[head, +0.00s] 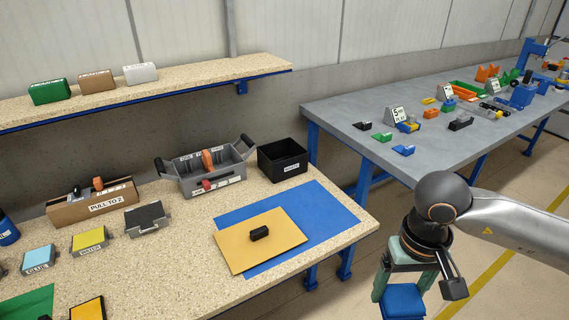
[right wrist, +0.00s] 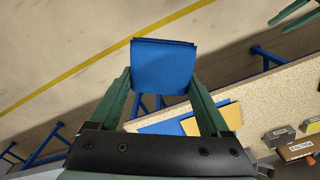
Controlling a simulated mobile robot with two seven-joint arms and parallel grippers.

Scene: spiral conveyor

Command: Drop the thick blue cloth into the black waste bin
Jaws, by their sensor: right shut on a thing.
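My right gripper (head: 405,280) is at the lower right of the head view, off the front right edge of the bench. It is shut on the thick blue cloth (head: 403,302), a flat square pad held over the floor. The right wrist view shows the cloth (right wrist: 163,66) between the green fingers (right wrist: 160,84). The black waste bin (head: 283,160) stands open on the bench's back right corner, to the left of and beyond the gripper. Part of my left gripper (right wrist: 290,18) seems to show at the top right of the wrist view; its jaws are unclear.
A grey toolbox (head: 205,172) stands left of the bin. A blue mat (head: 335,208) with an orange board (head: 262,238) and a small black block (head: 259,233) lies in front of it. A grey table (head: 430,147) with several small parts stands behind my right arm.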

